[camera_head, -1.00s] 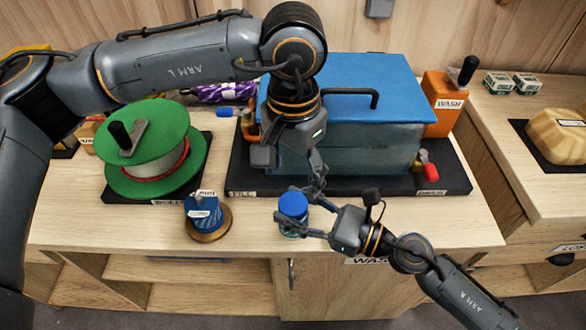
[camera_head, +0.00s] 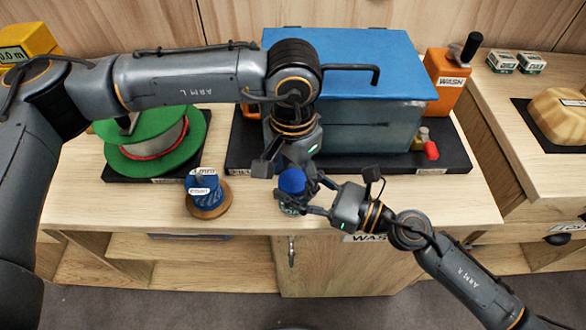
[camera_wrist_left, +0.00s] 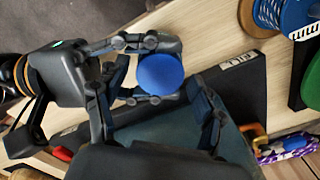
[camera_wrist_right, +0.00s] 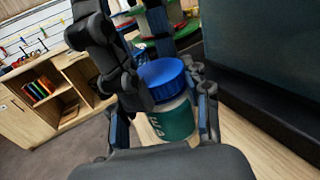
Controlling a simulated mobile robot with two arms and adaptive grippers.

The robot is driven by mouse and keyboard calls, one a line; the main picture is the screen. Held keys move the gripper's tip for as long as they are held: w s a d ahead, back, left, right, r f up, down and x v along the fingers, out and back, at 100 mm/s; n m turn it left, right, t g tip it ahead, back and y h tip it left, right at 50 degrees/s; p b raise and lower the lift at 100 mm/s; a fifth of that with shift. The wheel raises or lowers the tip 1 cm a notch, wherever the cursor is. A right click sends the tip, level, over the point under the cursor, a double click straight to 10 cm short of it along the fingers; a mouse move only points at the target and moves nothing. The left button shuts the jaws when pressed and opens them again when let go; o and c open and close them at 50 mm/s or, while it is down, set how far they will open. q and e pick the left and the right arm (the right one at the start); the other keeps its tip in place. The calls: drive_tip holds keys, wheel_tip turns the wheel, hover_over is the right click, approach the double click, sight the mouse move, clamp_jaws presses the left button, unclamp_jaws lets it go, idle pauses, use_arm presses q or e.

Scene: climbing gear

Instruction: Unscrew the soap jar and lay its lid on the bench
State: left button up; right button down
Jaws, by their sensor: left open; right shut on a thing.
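The soap jar (camera_head: 288,206) stands at the bench's front edge. It has a blue lid (camera_head: 292,181) and a teal label, seen in the right wrist view (camera_wrist_right: 172,122). The lid sits on the jar. My right gripper (camera_head: 305,202) comes from the right and is shut on the jar's body below the lid. My left gripper (camera_head: 291,174) is open above the jar, pointing down. In the left wrist view the lid (camera_wrist_left: 160,74) lies between its spread fingers. I cannot tell whether they touch it.
A blue-lidded wash tank (camera_head: 385,120) stands on a dark mat behind the jar. A green rope reel (camera_head: 150,165) and a blue spool (camera_head: 203,187) on a wooden base are to the left. Bare bench (camera_head: 420,200) lies to the right of the jar.

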use_arm(q)
drive_tip(key=c, duration=1.2)
use_arm(e)
drive_tip(key=shift+f, duration=0.15)
use_arm(q)
drive_tip(key=n, duration=0.4)
drive_tip(key=shift+n, duration=0.3)
drive_tip(key=o, duration=1.3)
drive_tip(key=shift+c, duration=0.2)
drive_tip(key=shift+r, duration=2.35)
drive_tip(key=shift+c, duration=0.3)
wheel_tip(320, 180, up, 3)
drive_tip(key=m, duration=0.4)
drive_tip(key=shift+m, duration=0.3)
drive_tip(key=shift+f, duration=3.85)
